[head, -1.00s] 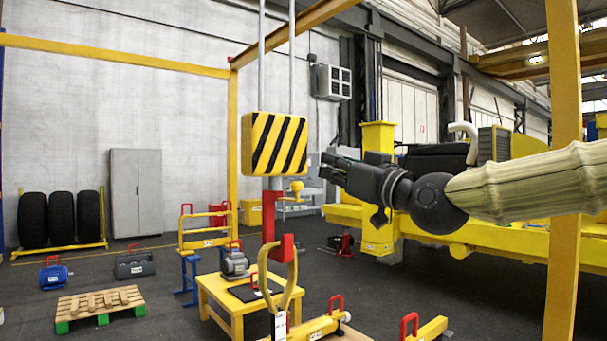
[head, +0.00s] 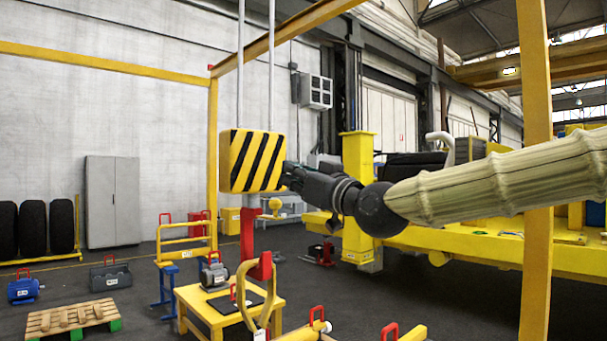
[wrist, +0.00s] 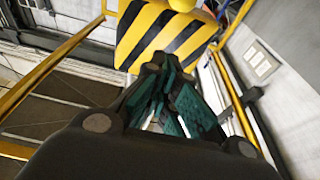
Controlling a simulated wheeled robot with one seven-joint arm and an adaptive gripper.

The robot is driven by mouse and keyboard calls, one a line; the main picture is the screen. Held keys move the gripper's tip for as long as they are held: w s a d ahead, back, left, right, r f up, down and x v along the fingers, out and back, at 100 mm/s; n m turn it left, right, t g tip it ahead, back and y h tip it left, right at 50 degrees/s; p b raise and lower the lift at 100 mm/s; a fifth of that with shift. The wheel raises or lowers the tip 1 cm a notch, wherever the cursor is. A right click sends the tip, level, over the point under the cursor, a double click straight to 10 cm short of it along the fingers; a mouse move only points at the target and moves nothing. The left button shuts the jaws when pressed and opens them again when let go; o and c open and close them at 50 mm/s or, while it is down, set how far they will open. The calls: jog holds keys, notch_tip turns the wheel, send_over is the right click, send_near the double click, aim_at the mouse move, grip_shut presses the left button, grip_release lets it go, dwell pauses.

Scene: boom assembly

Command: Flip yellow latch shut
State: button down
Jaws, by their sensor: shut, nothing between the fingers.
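The crane's hook block (head: 252,161), yellow with black diagonal stripes, hangs from two rods. A small yellow knob (head: 274,203), which looks like the latch, sits just below its lower right corner. My gripper (head: 287,177) is shut and empty, with its tips at the right edge of the block and above the knob. I cannot tell if it touches the block. In the wrist view the closed dark fingers (wrist: 161,70) point at the striped block (wrist: 165,40). A rounded yellow part (wrist: 182,4) shows at the top edge, possibly the knob.
A red shank (head: 246,226) and a yellow hook (head: 243,305) hang below the block. A yellow table (head: 190,297) stands beneath.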

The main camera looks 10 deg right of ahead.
jog(key=w+a+f+p, duration=0.2)
jog(key=w+f+p, duration=0.1)
jog(key=shift+a, duration=0.1)
dwell(0.6)
jog(key=shift+w+f+b, duration=0.1)
jog(key=shift+f+b, duration=0.15)
jog(key=shift+b, duration=0.25)
